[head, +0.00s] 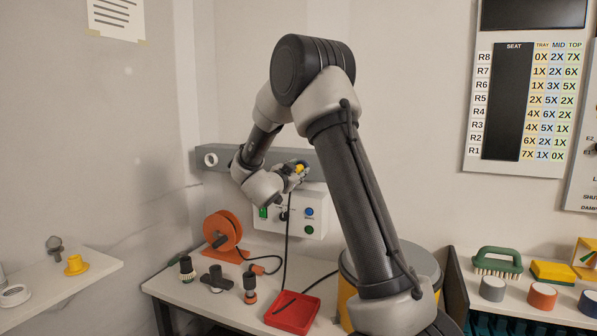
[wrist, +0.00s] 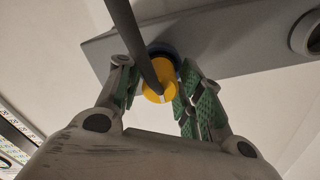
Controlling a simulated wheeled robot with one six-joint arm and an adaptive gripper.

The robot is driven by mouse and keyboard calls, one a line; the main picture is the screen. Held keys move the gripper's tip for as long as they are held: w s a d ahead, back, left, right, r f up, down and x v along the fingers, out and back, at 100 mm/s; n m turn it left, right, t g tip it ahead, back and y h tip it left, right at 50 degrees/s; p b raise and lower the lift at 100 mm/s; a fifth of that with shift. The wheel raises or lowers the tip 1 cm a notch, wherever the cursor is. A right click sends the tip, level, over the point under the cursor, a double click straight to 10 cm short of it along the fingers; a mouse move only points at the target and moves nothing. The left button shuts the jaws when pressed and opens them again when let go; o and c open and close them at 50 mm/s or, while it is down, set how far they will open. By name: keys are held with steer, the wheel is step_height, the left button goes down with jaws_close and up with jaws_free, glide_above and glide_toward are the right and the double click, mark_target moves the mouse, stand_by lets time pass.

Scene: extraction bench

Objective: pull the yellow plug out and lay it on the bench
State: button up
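The yellow plug (wrist: 152,97) sits between my gripper's fingers in the wrist view, in front of a dark blue ring on a grey rail. A dark cable runs up from its end. My gripper (wrist: 158,88) has a green-padded finger on each side of the plug, very close to it. I cannot tell whether both pads touch it. In the head view the yellow plug (head: 299,168) shows small and partly covered by my gripper (head: 295,172) at the wall rail. The bench (head: 185,299) is below, light-topped.
A white box (head: 313,214) with coloured knobs hangs below the rail. On the bench are an orange reel (head: 222,230), several dark fittings (head: 216,277) and a red tray (head: 292,315) with a dark cable over it. A yellow drum (head: 349,291) stands at the right.

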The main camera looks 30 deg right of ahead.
jaws_close()
steer(key=shift+s+a, duration=0.1)
steer(key=shift+v, duration=2.5)
